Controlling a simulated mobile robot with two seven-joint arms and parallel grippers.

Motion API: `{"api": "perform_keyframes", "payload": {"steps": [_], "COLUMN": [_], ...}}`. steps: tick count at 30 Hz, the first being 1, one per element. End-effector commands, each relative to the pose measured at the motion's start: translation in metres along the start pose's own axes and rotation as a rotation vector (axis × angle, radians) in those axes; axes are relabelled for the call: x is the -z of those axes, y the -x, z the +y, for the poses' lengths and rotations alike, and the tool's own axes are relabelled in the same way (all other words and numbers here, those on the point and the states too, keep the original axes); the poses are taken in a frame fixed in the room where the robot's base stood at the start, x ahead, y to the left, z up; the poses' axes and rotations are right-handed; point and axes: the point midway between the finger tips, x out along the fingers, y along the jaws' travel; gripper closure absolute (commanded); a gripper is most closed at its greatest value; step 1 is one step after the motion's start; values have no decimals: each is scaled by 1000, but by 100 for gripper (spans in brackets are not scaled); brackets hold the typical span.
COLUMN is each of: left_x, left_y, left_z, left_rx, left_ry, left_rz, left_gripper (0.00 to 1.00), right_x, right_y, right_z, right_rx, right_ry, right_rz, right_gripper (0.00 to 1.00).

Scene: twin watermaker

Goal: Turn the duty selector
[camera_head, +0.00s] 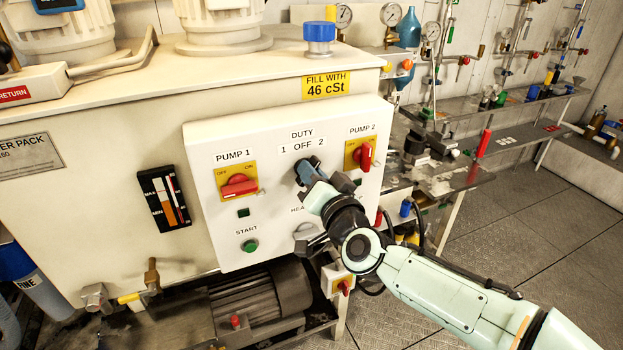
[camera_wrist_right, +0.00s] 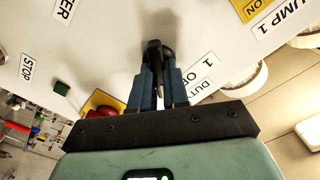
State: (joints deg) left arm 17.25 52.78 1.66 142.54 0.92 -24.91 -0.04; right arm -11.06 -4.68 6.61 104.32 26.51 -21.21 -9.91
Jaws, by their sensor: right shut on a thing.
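The duty selector is a black knob (camera_wrist_right: 154,60) on the white control panel (camera_head: 210,150), below the label DUTY 1 OFF 2 (camera_head: 302,142). In the head view my right gripper (camera_head: 306,172) reaches the panel at this spot and largely hides the knob. In the right wrist view its two blue-grey fingers (camera_wrist_right: 156,80) are on both sides of the knob's dark handle, shut on it. How the knob's pointer stands against the labels cannot be told clearly. My left gripper is not in view.
Red rotary switches for PUMP 1 (camera_head: 238,185) and PUMP 2 (camera_head: 364,156) flank the selector. A green start button (camera_head: 249,245) sits lower left. My right forearm passes in front of the panel's lower right. A bench (camera_head: 470,170) with gauges and fittings stands behind.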

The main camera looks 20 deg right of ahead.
Motion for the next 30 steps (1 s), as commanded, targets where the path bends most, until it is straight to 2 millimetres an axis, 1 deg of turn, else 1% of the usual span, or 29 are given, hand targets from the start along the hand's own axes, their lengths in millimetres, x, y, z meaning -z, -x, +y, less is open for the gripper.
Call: {"api": "perform_keyframes", "payload": {"steps": [4, 10, 26, 27, 28, 29, 30], "left_x": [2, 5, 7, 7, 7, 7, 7], "left_y": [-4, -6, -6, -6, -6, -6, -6], "left_z": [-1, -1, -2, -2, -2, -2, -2], "left_rx": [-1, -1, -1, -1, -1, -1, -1], "left_ry": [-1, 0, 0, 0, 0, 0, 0], "left_rz": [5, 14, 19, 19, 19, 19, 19], "left_gripper": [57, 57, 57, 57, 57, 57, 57], "right_x": [-2, -2, -1, -2, -1, -1, -1], "right_y": [0, 0, 0, 0, 0, 0, 0], "right_z": [1, 1, 1, 1, 1, 1, 1], "right_rx": [-1, -1, -1, -1, -1, -1, -1], "right_ry": [-74, -132, -155, -155, -155, -155, -154], "right_rz": [-3, -3, -4, -4, -4, -3, -3], "right_gripper": [100, 100, 100, 75, 65, 60, 60]}}
